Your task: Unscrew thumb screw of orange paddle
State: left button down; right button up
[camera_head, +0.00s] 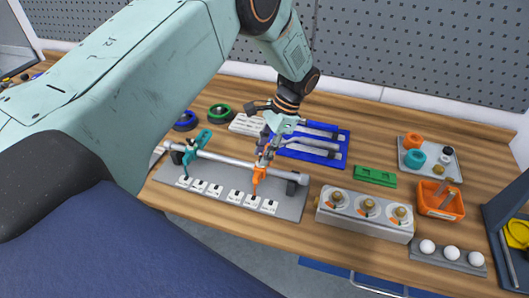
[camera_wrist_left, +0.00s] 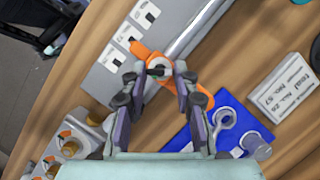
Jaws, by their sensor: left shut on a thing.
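The orange paddle (camera_head: 257,179) is mounted on the horizontal grey rod (camera_head: 228,160) near its right end. In the left wrist view the orange paddle (camera_wrist_left: 140,49) lies across the rod (camera_wrist_left: 195,38). My left gripper (camera_head: 264,161) is at the top of the paddle. In the left wrist view my left gripper (camera_wrist_left: 160,71) has its fingertips closed around the small dark thumb screw (camera_wrist_left: 159,70) at the paddle's hub. The fingers partly hide the screw and hub. My right gripper is not in view.
A teal paddle (camera_head: 190,149) sits on the rod's left end. A grey base plate (camera_head: 289,208) with several white labels lies below. A blue tray (camera_head: 340,158) is behind, and a grey box with knobs (camera_head: 364,222) stands to the right. Open wood lies between them.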

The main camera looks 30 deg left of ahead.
pick_arm(q)
jog(key=shift+a+f+n+g+h, duration=0.15)
jog(key=shift+n+g+h, duration=0.25)
jog(key=shift+n, duration=1.1)
jog(key=shift+s, duration=0.1)
jog(key=c, duration=1.4)
grip_release()
jog(key=o, duration=0.4)
jog(key=shift+w, duration=0.2)
